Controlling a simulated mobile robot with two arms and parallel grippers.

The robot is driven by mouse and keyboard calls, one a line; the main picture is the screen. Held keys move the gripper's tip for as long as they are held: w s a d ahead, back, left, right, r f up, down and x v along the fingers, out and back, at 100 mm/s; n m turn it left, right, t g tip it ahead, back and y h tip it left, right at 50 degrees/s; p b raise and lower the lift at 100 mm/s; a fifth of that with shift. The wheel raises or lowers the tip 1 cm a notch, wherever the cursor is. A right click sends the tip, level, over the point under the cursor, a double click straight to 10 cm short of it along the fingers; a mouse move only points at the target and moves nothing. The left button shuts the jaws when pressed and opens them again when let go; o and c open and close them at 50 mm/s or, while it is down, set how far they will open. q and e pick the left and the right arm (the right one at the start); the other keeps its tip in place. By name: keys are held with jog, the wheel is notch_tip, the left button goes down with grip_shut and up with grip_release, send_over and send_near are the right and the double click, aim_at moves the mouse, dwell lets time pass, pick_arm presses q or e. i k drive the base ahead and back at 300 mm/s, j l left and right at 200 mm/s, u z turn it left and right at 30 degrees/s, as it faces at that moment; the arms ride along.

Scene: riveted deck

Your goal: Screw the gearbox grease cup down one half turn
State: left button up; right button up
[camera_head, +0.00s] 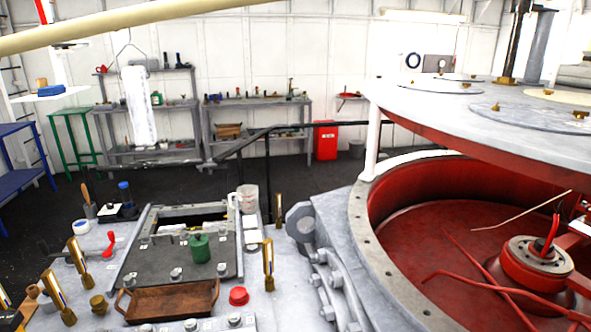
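A small squat brass fitting (98,304), which looks like a grease cup, stands on the grey machine deck at the lower left, left of the brown tray. A red round cap (238,297) sits on the deck right of the tray. I cannot tell for certain which fitting is the gearbox grease cup. A grey gearbox-like housing (150,262) with a bolted cover and an open hatch (197,217) lies behind the tray. Neither of my grippers shows in this view.
A rusty tray (172,303) lies in front of the housing, and a green canister (199,250) stands on its cover. Tall brass fittings (268,262) rise from the deck. A red-lined round pit (420,215) opens at right. Dark floor (310,180) is clear behind.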

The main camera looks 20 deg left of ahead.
aim_at(97, 302)
jog(key=u, duration=1.95)
